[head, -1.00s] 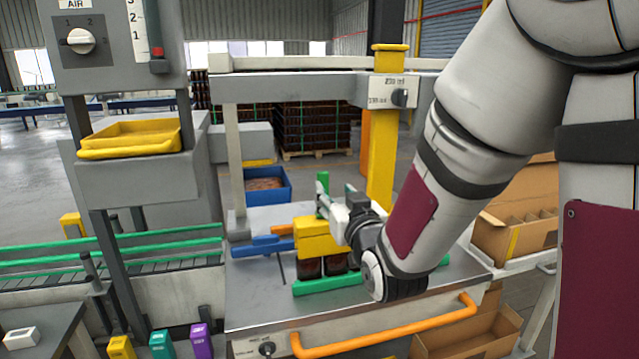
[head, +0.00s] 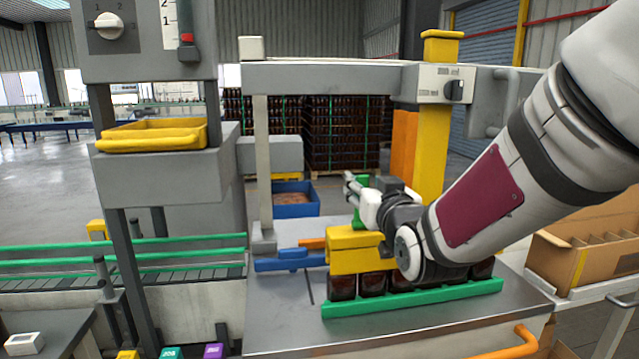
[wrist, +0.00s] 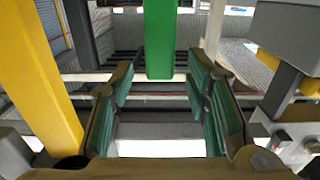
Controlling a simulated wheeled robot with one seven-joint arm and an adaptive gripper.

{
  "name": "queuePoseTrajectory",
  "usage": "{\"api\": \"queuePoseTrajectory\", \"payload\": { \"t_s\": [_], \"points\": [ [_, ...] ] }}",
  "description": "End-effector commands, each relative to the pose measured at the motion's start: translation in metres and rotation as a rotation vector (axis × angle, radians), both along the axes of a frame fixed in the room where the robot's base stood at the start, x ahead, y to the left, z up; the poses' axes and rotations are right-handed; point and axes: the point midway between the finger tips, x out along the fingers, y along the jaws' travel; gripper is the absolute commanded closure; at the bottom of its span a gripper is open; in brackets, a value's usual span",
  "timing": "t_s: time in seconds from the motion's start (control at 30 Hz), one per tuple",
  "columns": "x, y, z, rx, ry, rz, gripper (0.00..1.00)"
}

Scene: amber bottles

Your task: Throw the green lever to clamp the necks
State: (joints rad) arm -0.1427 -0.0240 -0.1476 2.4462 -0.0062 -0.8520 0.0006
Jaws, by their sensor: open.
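The green lever (head: 362,186) stands upright behind the yellow clamp block, partly hidden by my gripper in the head view. In the wrist view the green lever (wrist: 160,40) hangs down from the top edge, in line with the gap between my fingers. My gripper (wrist: 165,95) is open, with green pads on both sides and nothing gripped. I cannot tell whether the lever is within finger depth. In the head view my gripper (head: 354,186) is small and beside the lever. Amber bottles (head: 372,284) stand in a row under the yellow block (head: 355,250), their necks hidden.
A green rail (head: 410,298) runs in front of the bottles. A blue bar (head: 290,262) lies left of the block. A yellow post (head: 432,150) stands close behind my wrist. An open carton (head: 590,245) is at right. The front left tabletop is clear.

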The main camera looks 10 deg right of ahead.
Motion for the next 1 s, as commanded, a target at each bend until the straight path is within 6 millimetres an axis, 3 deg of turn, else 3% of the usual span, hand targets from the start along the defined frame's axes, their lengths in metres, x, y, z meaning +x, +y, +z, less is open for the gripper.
{"api": "queuePoseTrajectory", "payload": {
  "t_s": [0.23,0.6,0.8,1.0],
  "points": [
    [0.024,0.0,0.0,0.0,0.001,0.0,0.57],
    [0.029,0.0,0.0,0.0,0.0,0.0,0.57],
    [0.029,0.0,0.0,0.0,0.0,0.0,1.0],
    [0.029,0.0,0.0,0.0,0.0,0.0,1.0]
  ]
}}
